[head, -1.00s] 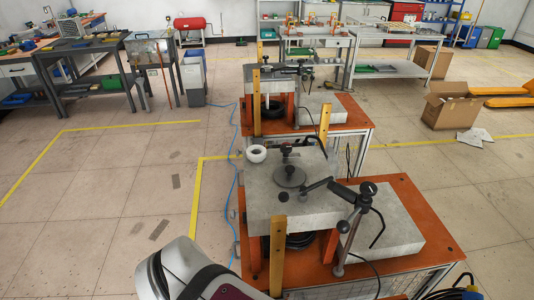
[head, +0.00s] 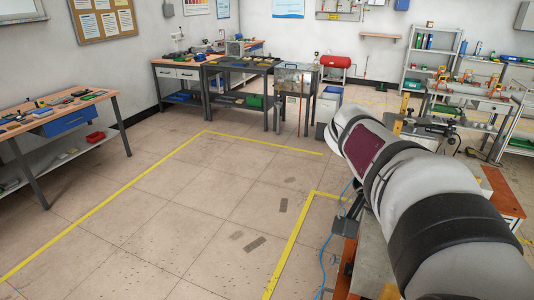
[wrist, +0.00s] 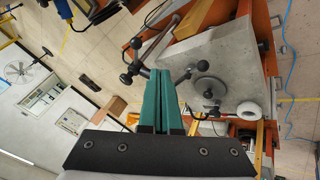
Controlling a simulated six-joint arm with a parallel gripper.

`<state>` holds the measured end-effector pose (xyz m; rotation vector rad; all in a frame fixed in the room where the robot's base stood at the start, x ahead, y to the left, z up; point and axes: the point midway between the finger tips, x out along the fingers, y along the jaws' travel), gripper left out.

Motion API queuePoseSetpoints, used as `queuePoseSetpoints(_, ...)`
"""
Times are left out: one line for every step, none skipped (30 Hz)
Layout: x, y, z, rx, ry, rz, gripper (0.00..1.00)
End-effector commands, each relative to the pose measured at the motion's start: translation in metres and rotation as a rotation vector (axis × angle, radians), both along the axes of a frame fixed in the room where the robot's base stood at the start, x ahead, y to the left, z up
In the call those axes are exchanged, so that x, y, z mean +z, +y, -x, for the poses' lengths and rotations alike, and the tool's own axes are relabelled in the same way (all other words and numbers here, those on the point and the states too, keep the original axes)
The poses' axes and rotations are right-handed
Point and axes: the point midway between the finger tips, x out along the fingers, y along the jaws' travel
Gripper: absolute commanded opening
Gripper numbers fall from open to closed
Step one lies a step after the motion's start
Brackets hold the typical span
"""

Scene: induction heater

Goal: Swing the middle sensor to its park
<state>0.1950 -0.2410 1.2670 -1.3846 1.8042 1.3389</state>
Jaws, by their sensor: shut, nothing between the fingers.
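In the wrist view my gripper (wrist: 158,72) has its two teal fingers pressed together with nothing between them. Just beyond the fingertips stands a jointed black sensor arm (wrist: 131,58) with round knobs. A thin black rod with a ball end (wrist: 190,71) shows close to the right of the fingers; I cannot tell whether they touch. Behind lies the grey heater slab (wrist: 228,62) with a round grey disc (wrist: 203,88) on it. I cannot tell which arm is the middle sensor. In the head view my arm hides most of the near heater.
A white ring (wrist: 248,110) sits near the slab's edge. Another heater with a black arm (head: 432,127) stands behind mine in the head view. The floor (head: 200,200) to the left is clear, with workbenches (head: 60,115) beyond.

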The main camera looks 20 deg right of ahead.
Motion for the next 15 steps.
queuePoseSetpoints(-0.006, -0.002, 0.003, 0.0, 0.003, -0.001, 0.0)
queuePoseSetpoints(-0.01, -0.004, 0.005, 0.001, 0.003, -0.002, 0.0)
queuePoseSetpoints(-0.017, -0.007, 0.008, 0.002, 0.003, -0.004, 0.0)
queuePoseSetpoints(-0.023, -0.01, 0.01, 0.002, 0.004, -0.004, 0.0)
queuePoseSetpoints(-0.028, -0.013, 0.013, 0.003, 0.004, -0.004, 0.0)
queuePoseSetpoints(-0.036, -0.016, 0.016, 0.004, 0.003, -0.005, 0.0)
queuePoseSetpoints(-0.041, -0.019, 0.018, 0.005, 0.003, -0.005, 0.0)
queuePoseSetpoints(-0.047, -0.022, 0.021, 0.005, 0.003, -0.004, 0.0)
queuePoseSetpoints(-0.054, -0.026, 0.024, 0.005, 0.003, -0.006, 0.0)
queuePoseSetpoints(-0.06, -0.028, 0.026, 0.005, 0.002, -0.006, 0.0)
queuePoseSetpoints(-0.065, -0.031, 0.028, 0.006, 0.003, -0.007, 0.0)
queuePoseSetpoints(-0.072, -0.035, 0.031, 0.006, 0.003, -0.006, 0.0)
queuePoseSetpoints(-0.078, -0.037, 0.034, 0.007, 0.002, -0.006, 0.0)
queuePoseSetpoints(-0.08, -0.039, 0.037, 0.006, 0.0, -0.005, 0.0)
queuePoseSetpoints(-0.08, -0.04, 0.045, 0.005, -0.001, -0.004, 0.0)
